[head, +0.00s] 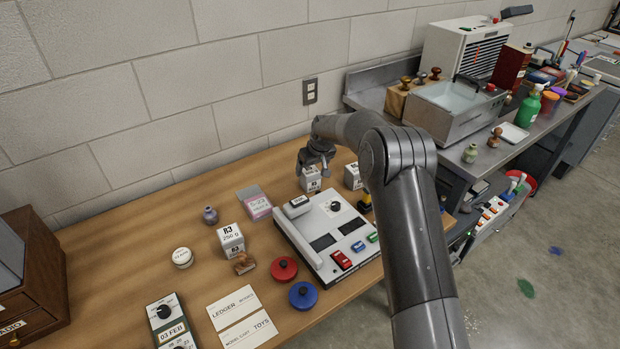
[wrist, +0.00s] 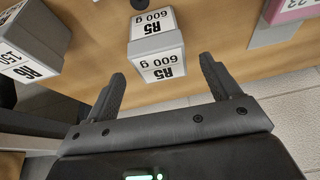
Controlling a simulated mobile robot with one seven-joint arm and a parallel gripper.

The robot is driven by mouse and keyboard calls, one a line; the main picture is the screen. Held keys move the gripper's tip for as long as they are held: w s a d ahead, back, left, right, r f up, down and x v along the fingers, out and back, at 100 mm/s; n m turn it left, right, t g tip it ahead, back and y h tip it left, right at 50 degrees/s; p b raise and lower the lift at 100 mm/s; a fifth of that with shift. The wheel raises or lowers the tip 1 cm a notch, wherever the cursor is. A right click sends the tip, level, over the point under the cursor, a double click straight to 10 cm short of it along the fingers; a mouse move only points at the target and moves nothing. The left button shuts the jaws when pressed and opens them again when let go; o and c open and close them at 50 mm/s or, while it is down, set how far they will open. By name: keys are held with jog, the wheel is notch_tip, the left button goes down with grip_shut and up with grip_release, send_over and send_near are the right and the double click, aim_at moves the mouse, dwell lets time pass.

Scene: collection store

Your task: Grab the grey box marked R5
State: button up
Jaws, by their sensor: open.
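The grey box marked R5, 600 g (wrist: 157,44), is in the upper middle of the wrist view, its white label upside down there. My gripper (wrist: 162,68) is open, its fingertips apart on either side of the box's near end. I see no finger closed on it. In the head view my gripper (head: 313,166) is low over the back of the table, at a small grey-and-white box (head: 311,182) whose marking is too small to read; the fingers partly hide it.
A grey box marked R6 (wrist: 35,42) stands left of R5 in the wrist view. In the head view a white-topped device (head: 330,225) lies just in front of my gripper. A box marked R3 (head: 231,240) and a pink-labelled item (head: 257,207) are to the left. The wall is close behind.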

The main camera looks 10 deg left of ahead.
aim_at(310, 170)
jog(key=shift+x, duration=3.1)
jog(key=shift+a+r, duration=0.1)
jog(key=c, duration=1.5)
